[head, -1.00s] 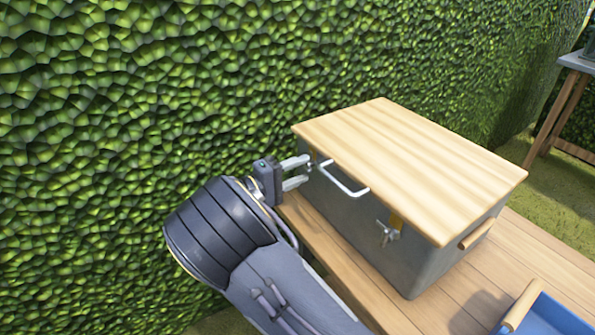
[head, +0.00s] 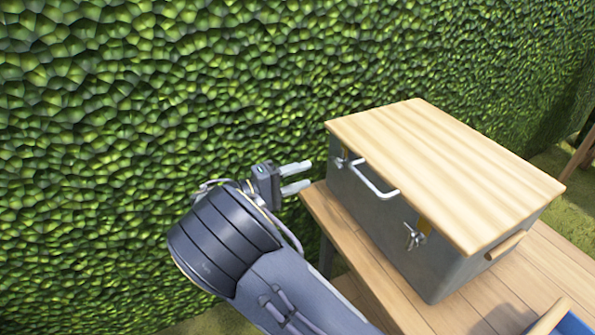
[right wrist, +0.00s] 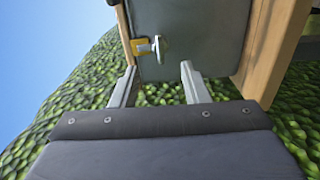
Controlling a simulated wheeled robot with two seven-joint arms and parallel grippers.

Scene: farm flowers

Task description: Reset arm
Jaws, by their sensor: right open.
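My right gripper (head: 296,178) is open and empty in the head view, left of a grey box and apart from it. Its two fingers point right toward the box. In the right wrist view the two fingers (right wrist: 160,86) stand apart with nothing between them, and a latch on the box shows beyond them. My left gripper is not in view.
The grey box (head: 378,222) with a closed wooden lid (head: 445,170) stands on a wooden table (head: 490,305). It has a metal handle (head: 375,182) and a latch (head: 414,237). A blue container (head: 572,325) is at lower right. A green hedge (head: 120,100) rises behind.

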